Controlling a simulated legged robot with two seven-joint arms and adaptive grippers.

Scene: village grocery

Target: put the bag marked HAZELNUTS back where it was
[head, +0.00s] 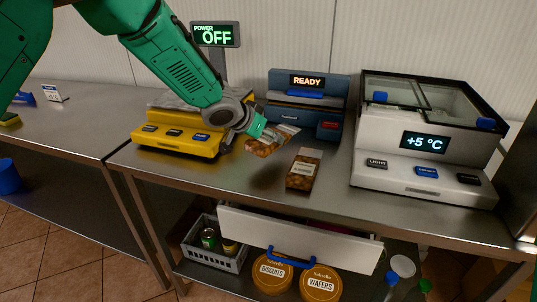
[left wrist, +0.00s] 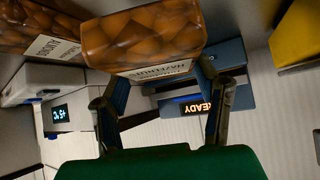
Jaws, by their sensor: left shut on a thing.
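The bag marked HAZELNUTS (left wrist: 140,45) is a clear bag of brown nuts with a white label; its lettering shows upside down in the left wrist view. My left gripper (left wrist: 160,100) is shut on it, with a finger on each side. In the head view the held bag (head: 274,142) is tilted and appears just above the counter, between the yellow scale and the blue machine. A second bag of nuts (head: 304,170) rests on the counter to its right; it also shows in the left wrist view (left wrist: 40,32), its label only partly readable. My right gripper is not in view.
The yellow scale (head: 175,139) stands left, the blue machine reading READY (head: 329,122) behind, and the glass-topped cooler (head: 388,167) right. A drawer (head: 300,235) is open below the front edge. Tins and a grey crate (head: 214,258) sit below. Counter in front of the bags is clear.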

